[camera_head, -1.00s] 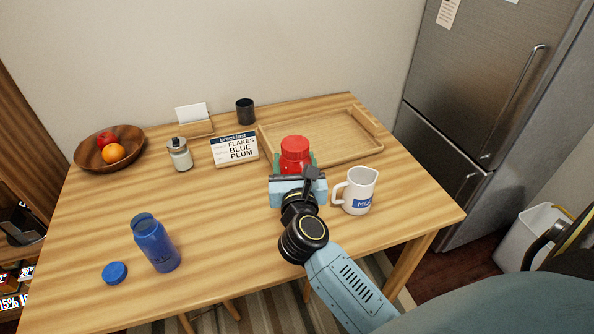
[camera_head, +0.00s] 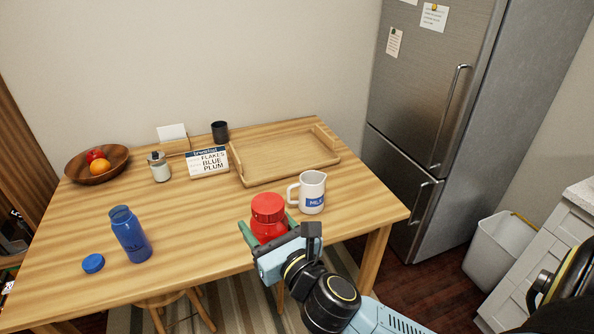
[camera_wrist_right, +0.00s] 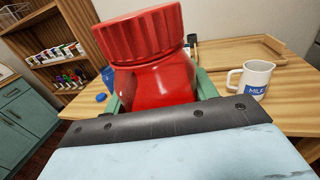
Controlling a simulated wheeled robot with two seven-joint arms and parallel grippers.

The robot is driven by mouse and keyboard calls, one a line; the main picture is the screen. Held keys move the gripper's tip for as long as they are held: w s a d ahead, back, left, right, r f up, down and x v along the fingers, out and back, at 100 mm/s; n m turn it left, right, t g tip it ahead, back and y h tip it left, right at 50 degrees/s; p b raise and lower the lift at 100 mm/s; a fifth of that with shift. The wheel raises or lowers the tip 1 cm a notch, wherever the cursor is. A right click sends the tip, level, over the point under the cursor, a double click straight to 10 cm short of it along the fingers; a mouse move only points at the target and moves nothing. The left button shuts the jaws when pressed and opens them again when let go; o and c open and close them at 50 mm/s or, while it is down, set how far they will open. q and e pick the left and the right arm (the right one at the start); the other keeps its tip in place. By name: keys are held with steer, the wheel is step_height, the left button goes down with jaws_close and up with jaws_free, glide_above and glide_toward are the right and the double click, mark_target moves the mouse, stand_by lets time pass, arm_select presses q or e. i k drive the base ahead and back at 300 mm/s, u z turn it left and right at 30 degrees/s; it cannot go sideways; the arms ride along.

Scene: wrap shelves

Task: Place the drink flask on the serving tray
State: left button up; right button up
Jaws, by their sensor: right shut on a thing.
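A red flask-like container (camera_head: 268,208) with a ribbed red lid is held in my right gripper (camera_head: 268,238), at the table's front edge. It fills the middle of the right wrist view (camera_wrist_right: 158,85), upright or nearly so, with green fingers on both sides. The wooden serving tray (camera_head: 262,179) lies empty at the back right of the table, beyond the container. A blue bottle (camera_head: 131,238) stands uncapped at the front left, with a blue cap (camera_head: 93,263) beside it. I cannot tell which of the two the drink flask is. My left gripper is out of view.
The table's middle is clear. A fridge (camera_head: 425,100) stands right.

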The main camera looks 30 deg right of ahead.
mark_target(277, 161)
steer(key=u, duration=0.05)
steer(key=k, duration=0.5)
steer(key=z, duration=1.15)
steer(key=i, duration=1.25)
steer(key=u, duration=0.35)
steer(key=i, duration=0.9)
steer(key=u, duration=0.8)
